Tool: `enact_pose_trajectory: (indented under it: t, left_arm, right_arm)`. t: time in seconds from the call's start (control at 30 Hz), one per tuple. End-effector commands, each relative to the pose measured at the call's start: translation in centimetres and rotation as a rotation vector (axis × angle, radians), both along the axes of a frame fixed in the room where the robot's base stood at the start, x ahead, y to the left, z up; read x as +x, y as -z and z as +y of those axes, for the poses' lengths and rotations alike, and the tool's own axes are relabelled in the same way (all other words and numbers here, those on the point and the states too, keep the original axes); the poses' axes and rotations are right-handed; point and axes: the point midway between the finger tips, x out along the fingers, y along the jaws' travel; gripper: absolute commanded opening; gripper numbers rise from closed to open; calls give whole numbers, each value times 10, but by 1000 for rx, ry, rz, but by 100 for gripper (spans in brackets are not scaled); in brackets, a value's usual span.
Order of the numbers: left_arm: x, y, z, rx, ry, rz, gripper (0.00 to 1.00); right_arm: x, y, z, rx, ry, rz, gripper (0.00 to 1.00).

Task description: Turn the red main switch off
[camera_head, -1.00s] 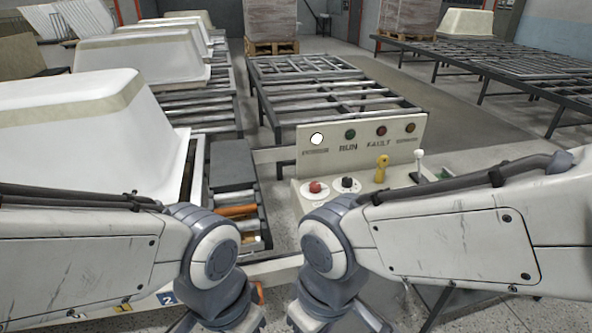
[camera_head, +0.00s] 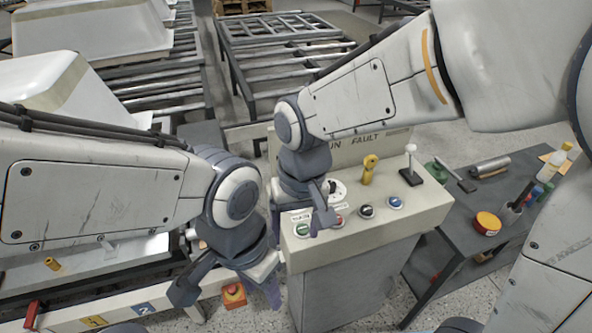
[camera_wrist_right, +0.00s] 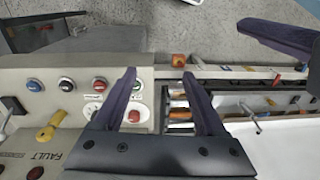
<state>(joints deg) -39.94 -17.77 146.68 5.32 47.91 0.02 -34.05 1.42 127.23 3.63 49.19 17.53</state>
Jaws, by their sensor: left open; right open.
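The control panel (camera_head: 430,212) carries several buttons and levers. A red mushroom button (camera_wrist_right: 134,116) shows beside my right gripper's finger in the wrist view; in the head view my right gripper hides it. A smaller red button (camera_head: 338,221) sits in the front row. A red handle (camera_head: 32,314) stands on the rail at lower left. I cannot tell which of these is the main switch. My right gripper (camera_head: 300,213) is open above the panel's left end, fingers pointing down; it also shows in the wrist view (camera_wrist_right: 159,78). My left gripper (camera_head: 229,288) is open and empty, left of the panel.
A yellow lever (camera_head: 369,172) and white-knobbed lever (camera_head: 411,165) stand up from the panel. An orange box with a red button (camera_head: 233,295) is below my left gripper. A dark side table (camera_head: 455,232) holds tools at right. White tub shells (camera_head: 40,105) stand at left.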

Motion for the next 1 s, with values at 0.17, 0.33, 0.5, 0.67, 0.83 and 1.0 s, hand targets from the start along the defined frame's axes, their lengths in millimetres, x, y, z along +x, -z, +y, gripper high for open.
enact_pose_trajectory:
  t: [0.17,0.33,0.5,0.67,0.83,1.0]
  left_arm:
    - [0,-50,0,0,-1,0,50]
    - [0,-75,0,0,-2,0,50]
    - [0,-85,0,0,-2,0,50]
    - [0,-89,0,0,-2,0,50]
    - [0,-98,0,0,-3,0,50]
    - [0,-109,0,0,-2,0,50]
  right_arm:
    - [105,-17,14,-29,369,22,74]
    - [175,-1,12,-47,646,30,74]
    - [210,15,7,-55,795,30,74]
    - [218,28,6,-59,834,32,74]
    - [217,53,6,-60,833,33,74]
    - [216,85,6,-60,831,33,74]
